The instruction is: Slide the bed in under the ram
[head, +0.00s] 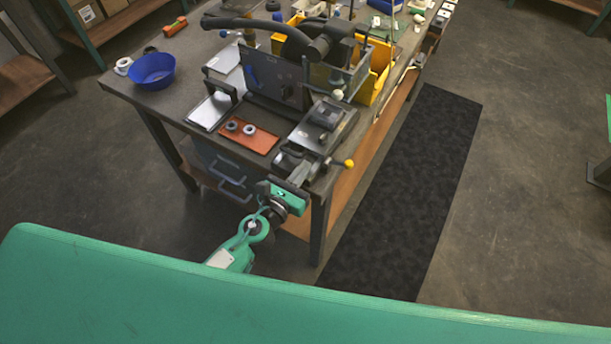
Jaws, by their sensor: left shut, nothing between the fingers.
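My left gripper (293,177) is at the near end of the workbench, close to a dark metal fixture (296,158) with a yellow-knobbed lever; its fingers are shut and empty, and I cannot tell whether they touch the fixture. A grey block on a plate (327,115), which may be the bed, sits on the bench just beyond that fixture. A dark press-like machine (300,45) with a long black lever stands further back; its ram is not clearly made out. My right gripper is out of view.
An orange mat (248,136) with small rings lies left of the fixture, beside a silver tray (209,111). A blue bowl (152,72) stands at the bench's left corner. Yellow bins (378,68) stand behind. A dark floor mat (410,190) along the bench is clear.

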